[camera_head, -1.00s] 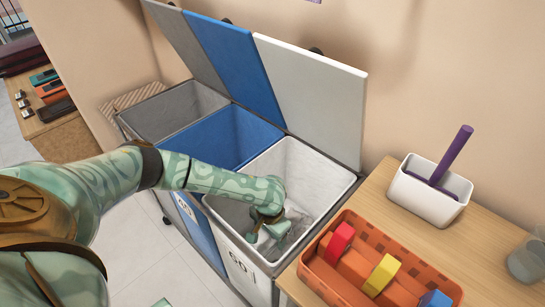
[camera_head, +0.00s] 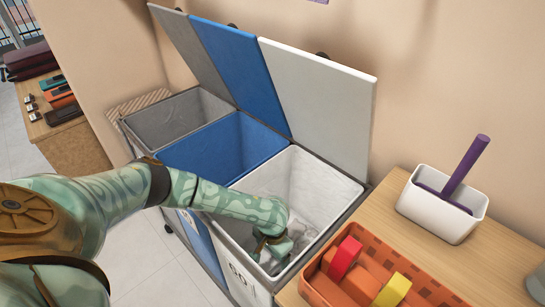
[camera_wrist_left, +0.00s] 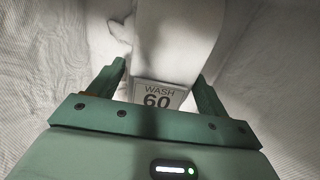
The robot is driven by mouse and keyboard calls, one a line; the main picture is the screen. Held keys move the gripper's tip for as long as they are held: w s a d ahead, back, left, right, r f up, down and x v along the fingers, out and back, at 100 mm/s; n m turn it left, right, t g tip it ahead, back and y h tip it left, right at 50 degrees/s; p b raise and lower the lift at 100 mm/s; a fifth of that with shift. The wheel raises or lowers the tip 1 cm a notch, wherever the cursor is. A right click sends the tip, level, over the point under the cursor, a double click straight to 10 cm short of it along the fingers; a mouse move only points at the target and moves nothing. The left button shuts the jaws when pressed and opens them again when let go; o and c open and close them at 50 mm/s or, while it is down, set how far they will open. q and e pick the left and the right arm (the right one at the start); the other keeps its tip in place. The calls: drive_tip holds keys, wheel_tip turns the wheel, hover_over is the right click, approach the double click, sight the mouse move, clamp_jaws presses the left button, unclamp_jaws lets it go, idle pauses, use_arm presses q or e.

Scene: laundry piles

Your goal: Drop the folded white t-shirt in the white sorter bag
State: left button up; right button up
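The white sorter bag (camera_head: 322,185) is the right one of three bags, with its lid up. My left gripper (camera_head: 268,252) reaches down inside it, near the front wall. In the left wrist view the fingers of my left gripper (camera_wrist_left: 161,72) are wide apart. Pale cloth lies on both sides, and a bright white shape (camera_wrist_left: 180,35) shows beyond the fingers, above a "WASH 60" label (camera_wrist_left: 158,96). Greyish-white folds (camera_head: 303,230) show beside the gripper in the bag. I cannot tell which of these is the folded t-shirt. My right gripper is out of view.
A blue bag (camera_head: 225,150) and a grey bag (camera_head: 180,115) stand to the left, lids up. At right a wooden table (camera_head: 490,265) holds an orange basket (camera_head: 325,290) and a white box (camera_head: 425,215) with a purple-handled thing. The basket is close to the white bag.

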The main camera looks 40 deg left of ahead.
use_arm(q)
drive_tip(key=shift+o, duration=0.9)
drive_tip(key=shift+r, duration=0.1)
drive_tip(key=shift+r, duration=0.3)
wheel_tip(320, 180, up, 12)
drive_tip(key=p, duration=0.8)
drive_tip(key=shift+r, duration=0.2)
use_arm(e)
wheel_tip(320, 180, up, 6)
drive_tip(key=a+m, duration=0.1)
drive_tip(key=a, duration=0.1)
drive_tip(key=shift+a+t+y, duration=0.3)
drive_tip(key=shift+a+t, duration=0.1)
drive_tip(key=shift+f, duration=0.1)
